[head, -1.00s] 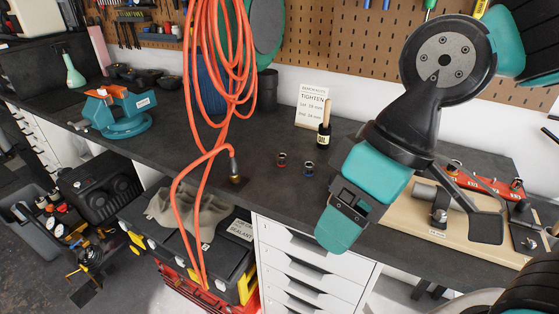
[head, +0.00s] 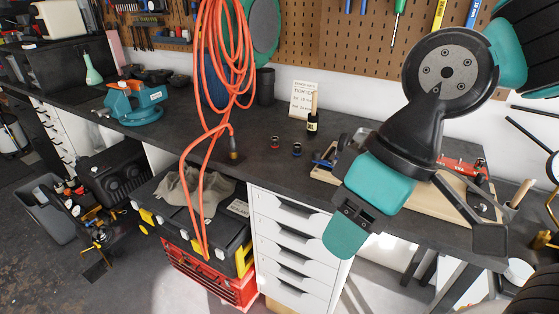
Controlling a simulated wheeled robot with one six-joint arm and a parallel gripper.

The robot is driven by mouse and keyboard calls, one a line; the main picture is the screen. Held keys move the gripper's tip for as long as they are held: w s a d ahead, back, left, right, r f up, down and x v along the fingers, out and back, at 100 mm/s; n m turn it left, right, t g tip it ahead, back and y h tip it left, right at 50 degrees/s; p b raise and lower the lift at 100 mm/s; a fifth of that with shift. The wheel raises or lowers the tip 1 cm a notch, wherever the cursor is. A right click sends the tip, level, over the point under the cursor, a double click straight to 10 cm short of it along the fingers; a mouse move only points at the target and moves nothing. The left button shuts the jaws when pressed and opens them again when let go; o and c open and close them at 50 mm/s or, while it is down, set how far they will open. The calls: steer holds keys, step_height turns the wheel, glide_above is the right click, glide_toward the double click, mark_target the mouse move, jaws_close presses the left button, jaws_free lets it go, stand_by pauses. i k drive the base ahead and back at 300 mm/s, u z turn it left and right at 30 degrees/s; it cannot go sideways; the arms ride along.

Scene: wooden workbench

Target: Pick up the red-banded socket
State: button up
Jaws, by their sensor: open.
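The red-banded socket (head: 275,142) is a small dark cylinder with a red band. It stands on the dark bench top in the middle of the head view, left of a similar blue-banded socket (head: 297,149). My gripper (head: 418,238) is open, with nothing seen between its fingers. It hangs in the right part of the view, to the right of both sockets and nearer the camera, well apart from them. My arm hides part of the bench behind it.
A dark bottle (head: 312,122) and a white card (head: 304,100) stand behind the sockets. An orange hose (head: 207,140) hangs left of them. A beige board (head: 325,175) with tools lies to the right, partly hidden by my arm. Bench around the sockets is mostly clear.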

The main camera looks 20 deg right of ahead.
mark_target(274, 140)
steer(key=z, duration=0.05)
steer(key=k, duration=0.65)
steer(key=u, duration=1.25)
steer(key=i, duration=1.9)
steer(key=z, duration=1.35)
steer(key=i, duration=0.7)
steer(key=z, duration=0.05)
